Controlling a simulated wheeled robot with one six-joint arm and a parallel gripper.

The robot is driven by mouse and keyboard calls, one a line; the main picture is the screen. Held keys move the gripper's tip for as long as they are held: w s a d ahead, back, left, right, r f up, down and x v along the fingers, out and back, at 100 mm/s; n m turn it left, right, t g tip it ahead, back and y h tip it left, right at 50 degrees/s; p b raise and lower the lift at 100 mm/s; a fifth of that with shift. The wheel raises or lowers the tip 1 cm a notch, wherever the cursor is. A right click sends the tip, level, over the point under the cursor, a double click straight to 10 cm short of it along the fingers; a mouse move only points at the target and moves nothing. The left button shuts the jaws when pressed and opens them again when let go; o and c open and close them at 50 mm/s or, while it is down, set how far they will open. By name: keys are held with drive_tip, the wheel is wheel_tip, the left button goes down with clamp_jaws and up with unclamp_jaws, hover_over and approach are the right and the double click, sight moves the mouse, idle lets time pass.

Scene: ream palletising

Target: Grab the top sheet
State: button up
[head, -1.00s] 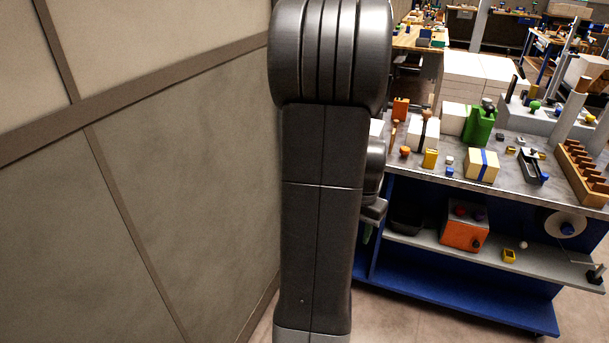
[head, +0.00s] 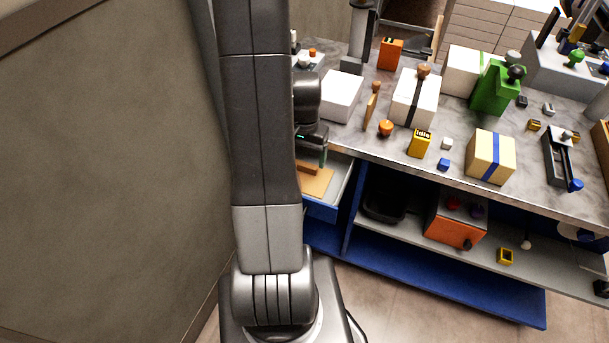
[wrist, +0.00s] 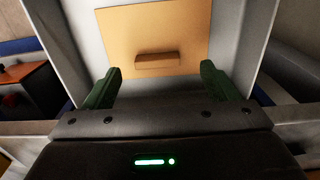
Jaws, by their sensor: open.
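A tan sheet (wrist: 180,22) lies flat in a pale open tray or drawer (wrist: 252,40), with a small brown wooden bar (wrist: 157,59) on it. In the head view the sheet (head: 318,184) and the bar (head: 307,168) show partly beside my arm. My gripper (wrist: 160,73) has its two green fingers apart and nothing between them. The bar appears ahead of the fingertips, between their lines; I cannot tell the height gap. In the head view my gripper (head: 312,153) is above the tray (head: 340,188). Whether more sheets lie under it is hidden.
The grey workbench (head: 345,142) to the right holds a white block (head: 341,97), a strapped white ream (head: 413,100), a green holder (head: 494,88) and several small items. A shelf below holds an orange box (head: 456,220). A wall panel (head: 110,180) stands close on the left.

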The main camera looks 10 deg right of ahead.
sight(307, 166)
drive_tip(key=shift+d+f, duration=0.15)
drive_tip(key=shift+f, duration=1.05)
drive_tip(key=shift+d+f, duration=0.1)
drive_tip(key=shift+f, duration=1.05)
drive_tip(key=c, duration=1.1)
drive_tip(key=shift+r, duration=0.1)
